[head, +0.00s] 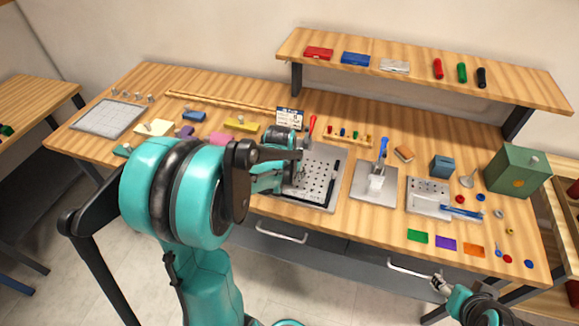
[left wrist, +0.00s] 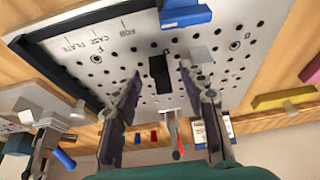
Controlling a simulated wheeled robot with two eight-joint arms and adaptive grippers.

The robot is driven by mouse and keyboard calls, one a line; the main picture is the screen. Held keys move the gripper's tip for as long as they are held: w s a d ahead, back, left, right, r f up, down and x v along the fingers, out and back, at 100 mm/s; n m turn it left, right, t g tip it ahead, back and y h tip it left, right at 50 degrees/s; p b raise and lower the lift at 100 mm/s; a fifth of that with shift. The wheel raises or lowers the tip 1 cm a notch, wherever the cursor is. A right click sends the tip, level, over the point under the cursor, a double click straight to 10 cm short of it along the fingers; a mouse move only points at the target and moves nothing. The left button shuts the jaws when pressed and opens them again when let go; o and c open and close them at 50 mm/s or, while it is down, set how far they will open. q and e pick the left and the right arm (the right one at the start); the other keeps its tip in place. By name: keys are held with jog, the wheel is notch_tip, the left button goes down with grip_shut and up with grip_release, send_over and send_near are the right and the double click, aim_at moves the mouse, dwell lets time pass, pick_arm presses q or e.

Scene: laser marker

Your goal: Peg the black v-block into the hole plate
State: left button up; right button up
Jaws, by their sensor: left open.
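The hole plate (head: 318,190) is a light grey board with rows of holes and a black edge strip, lying on the table. It fills much of the left wrist view (left wrist: 115,75). The black v-block (left wrist: 160,74) appears as a small dark block on the plate. My left gripper (head: 296,163) is over the plate. In the left wrist view my open left gripper (left wrist: 158,76) has one finger on each side of the black block; contact cannot be told. In the head view the block is hidden or indistinct behind my gripper. My right gripper (head: 438,283) is low, off the table's front edge.
A blue block (left wrist: 185,13) and a small grey block (left wrist: 203,55) are on the plate near the black one. A steel plate with a blue-handled clamp (head: 376,183) stands right of the hole plate. A yellow block (head: 241,125) lies to the left.

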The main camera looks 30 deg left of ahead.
pick_arm(q)
jog(key=v, duration=1.1)
jog(key=shift+s+f, duration=0.1)
jog(key=shift+s, duration=0.05)
jog(key=s+d+m+t+h, duration=0.1)
jog(key=s+d+m+t, duration=0.1)
jog(key=s+d, duration=1)
jog(key=shift+s+d+f+m+t, duration=0.15)
jog(key=shift+s+d+m+t, duration=0.25)
jog(key=shift+d, duration=0.6)
